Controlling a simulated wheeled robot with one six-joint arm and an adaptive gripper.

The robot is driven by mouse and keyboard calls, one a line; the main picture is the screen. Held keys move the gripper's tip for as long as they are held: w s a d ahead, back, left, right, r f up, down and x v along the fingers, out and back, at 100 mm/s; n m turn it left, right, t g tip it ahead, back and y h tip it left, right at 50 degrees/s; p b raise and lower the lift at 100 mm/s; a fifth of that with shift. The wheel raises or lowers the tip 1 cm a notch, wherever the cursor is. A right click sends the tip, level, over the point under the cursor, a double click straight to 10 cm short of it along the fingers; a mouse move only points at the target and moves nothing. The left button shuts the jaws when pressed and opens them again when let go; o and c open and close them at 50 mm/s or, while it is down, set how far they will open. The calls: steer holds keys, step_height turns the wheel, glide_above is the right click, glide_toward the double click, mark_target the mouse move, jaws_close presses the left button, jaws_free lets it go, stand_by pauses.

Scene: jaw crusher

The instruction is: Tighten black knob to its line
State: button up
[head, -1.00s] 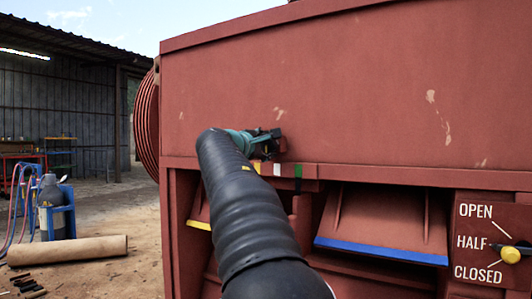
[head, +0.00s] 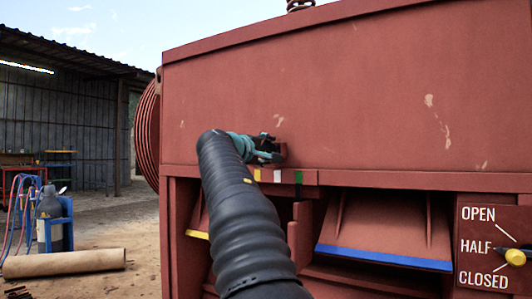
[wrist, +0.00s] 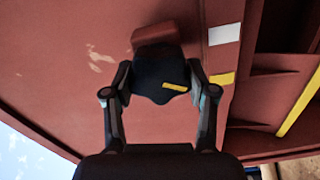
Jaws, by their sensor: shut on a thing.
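The black knob (wrist: 155,70) sits on a red block on the red machine wall in the wrist view. A short yellow mark (wrist: 175,87) lies on its face, toward the right side. My gripper (wrist: 160,78) has one finger on each side of the knob and is shut on it. In the head view my gripper (head: 264,149) is at the wall just above the ledge and hides most of the knob. In the wrist view a yellow patch (wrist: 222,78) lies right of the knob and a white patch (wrist: 224,34) is farther up. I cannot tell which is its line.
In the head view the ledge also bears a green patch (head: 298,177). Below it are a blue-edged flap (head: 385,225) and a yellow lever knob (head: 515,257) by the OPEN, HALF and CLOSED labels. A roll (head: 64,263) and a blue cylinder stand (head: 62,222) are left on open ground.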

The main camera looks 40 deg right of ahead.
stand_by(0.3)
steer(key=o, duration=1.2)
steer(key=shift+c, duration=0.2)
steer(key=shift+a, duration=0.1)
steer(key=v, duration=1.2)
